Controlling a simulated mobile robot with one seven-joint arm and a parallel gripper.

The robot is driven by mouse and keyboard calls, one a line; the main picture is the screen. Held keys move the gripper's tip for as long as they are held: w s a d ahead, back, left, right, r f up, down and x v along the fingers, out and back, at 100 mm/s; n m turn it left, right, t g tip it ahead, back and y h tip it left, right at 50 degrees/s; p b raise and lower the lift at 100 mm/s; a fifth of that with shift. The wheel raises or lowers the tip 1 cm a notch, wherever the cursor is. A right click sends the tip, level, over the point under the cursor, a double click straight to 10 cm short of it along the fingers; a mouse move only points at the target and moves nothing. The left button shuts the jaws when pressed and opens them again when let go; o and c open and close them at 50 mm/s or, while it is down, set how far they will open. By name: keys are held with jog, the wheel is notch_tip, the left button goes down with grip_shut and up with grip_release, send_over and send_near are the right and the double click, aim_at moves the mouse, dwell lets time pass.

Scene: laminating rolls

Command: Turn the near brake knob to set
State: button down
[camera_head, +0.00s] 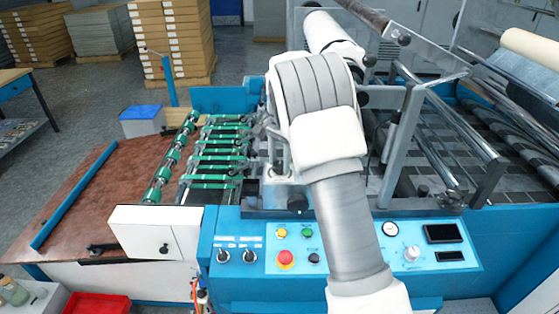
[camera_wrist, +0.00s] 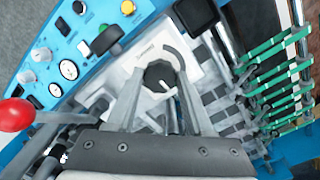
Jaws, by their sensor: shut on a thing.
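The near brake knob (camera_wrist: 158,76) is a black round knob with a short white pointer mark, in the middle of the wrist view. It sits on a pale plate (camera_wrist: 150,50) with a dark curved scale. The pointer mark points down and slightly right in that view, away from the scale's thick arc. My gripper (camera_wrist: 161,73) is shut on the knob, one finger on each side of it. In the head view my own arm covers most of the knob and fingers, above the pale housing (camera_head: 270,190). I cannot read the scale's lettering.
A blue control panel (camera_head: 345,258) with a red button (camera_head: 286,258), a gauge (camera_head: 390,229) and switches lies in front. A second black knob (camera_wrist: 107,40) stands close by. Green rollers (camera_head: 212,160) are left of the housing, metal bars (camera_head: 445,150) right.

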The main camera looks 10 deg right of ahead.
aim_at(280, 165)
jog(key=shift+c, duration=1.4)
grip_release()
jog(key=shift+r, duration=0.1)
notch_tip(280, 165, up, 17)
jog(key=shift+r, duration=0.15)
